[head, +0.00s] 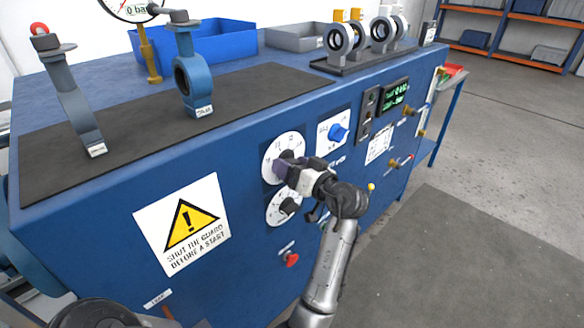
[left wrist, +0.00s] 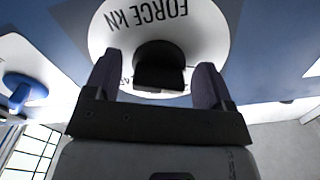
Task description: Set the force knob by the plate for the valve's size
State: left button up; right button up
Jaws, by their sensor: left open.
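The force knob (left wrist: 160,68) is black and sits on a round white dial (left wrist: 112,35) marked "FORCE KN", upside down in the left wrist view. In the head view this is the upper white dial (head: 270,152) on the blue cabinet front. My left gripper (head: 287,166) is at that dial. Its open fingers (left wrist: 155,85) stand on either side of the knob; I cannot tell whether they touch it. The knob's setting is not readable. A blue butterfly valve (head: 190,75) with a small white tag stands on the dark mat. My right gripper is not in view.
A second dial (head: 275,210) lies just below. A blue knob (head: 337,132) is to the right, with a printed white plate (head: 380,143) and green display (head: 396,92) beyond. A red button (head: 292,259) is lower down. Another tagged part (head: 75,100) stands at the mat's left.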

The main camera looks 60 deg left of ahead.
pick_arm(q)
jog(key=shift+a, duration=0.1)
jog(key=shift+c, duration=0.5)
jog(key=c, duration=0.7)
jog(key=shift+r+m+p, duration=0.15)
jog(key=shift+m+p, duration=0.15)
jog(key=shift+p, duration=0.25)
jog(key=m+p, duration=0.3)
jog(key=p, duration=0.2)
jog(key=m+p, duration=0.4)
jog(key=p, duration=0.2)
jog(key=r+m+p, duration=0.1)
jog(key=m+p, duration=0.2)
jog(key=p, duration=0.3)
jog(key=shift+s+m, duration=0.15)
jog(key=shift+m, duration=0.25)
jog(key=m+p, duration=1.1)
jog(key=p, duration=0.4)
jog(key=shift+m, duration=0.4)
jog(key=m+p, duration=0.3)
jog(key=shift+f+m+p, duration=0.15)
jog(key=shift+m+p, duration=0.2)
jog(key=shift+m, duration=0.05)
jog(key=shift+f, duration=0.1)
